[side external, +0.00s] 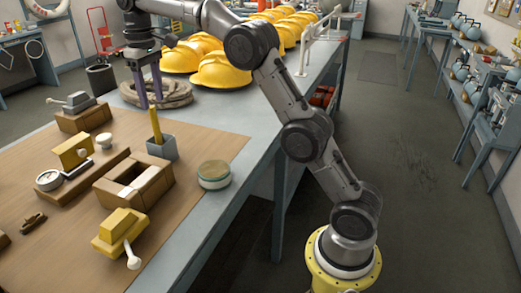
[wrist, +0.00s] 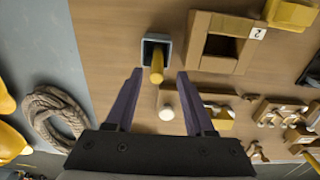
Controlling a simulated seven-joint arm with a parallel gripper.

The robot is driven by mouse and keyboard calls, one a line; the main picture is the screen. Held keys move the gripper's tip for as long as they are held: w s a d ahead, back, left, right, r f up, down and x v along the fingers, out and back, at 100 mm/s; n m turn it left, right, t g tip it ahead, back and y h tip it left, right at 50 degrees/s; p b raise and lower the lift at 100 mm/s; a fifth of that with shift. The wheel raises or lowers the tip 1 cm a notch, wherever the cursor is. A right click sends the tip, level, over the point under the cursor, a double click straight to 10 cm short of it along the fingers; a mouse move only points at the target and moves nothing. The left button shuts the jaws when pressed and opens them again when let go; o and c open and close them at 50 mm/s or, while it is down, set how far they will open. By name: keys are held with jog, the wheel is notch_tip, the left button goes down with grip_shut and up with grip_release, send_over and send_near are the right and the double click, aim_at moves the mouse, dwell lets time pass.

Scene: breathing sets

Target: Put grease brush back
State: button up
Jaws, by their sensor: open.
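A yellow stick-like handle (side external: 155,126), which looks like the grease brush, stands upright in a small blue-grey square cup (side external: 162,150) on the brown board. Its lower end is hidden inside the cup. In the wrist view the handle (wrist: 156,68) points toward the camera from the cup (wrist: 148,42). My gripper (side external: 151,105) is above the cup, fingers pointing down, close to the handle's top. In the wrist view my gripper (wrist: 159,74) is open, with the handle between the lines of its two fingers. Contact with the handle cannot be told.
A round green-sided tin (side external: 214,175) stands right of the cup. A brown open box (side external: 134,183) and a yellow block device (side external: 120,230) are nearer the camera. Coiled rope (side external: 172,95) and yellow helmets (side external: 222,72) lie behind. The board's front right is clear.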

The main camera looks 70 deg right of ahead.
jog(key=s+a+r+t, duration=0.1)
jog(key=s+a+r, duration=0.1)
jog(key=s, duration=0.6)
jog(key=s+a+r+t, duration=0.1)
jog(key=s+r+t, duration=0.15)
jog(key=s, duration=0.55)
jog(key=s+a+f+t, duration=0.1)
jog(key=s+f, duration=0.4)
jog(key=s, duration=0.4)
jog(key=s+a+f+t, duration=0.1)
jog(key=s+f, duration=0.5)
jog(key=s, duration=0.4)
jog(key=shift+s+f, duration=0.2)
jog(key=shift+f, duration=0.1)
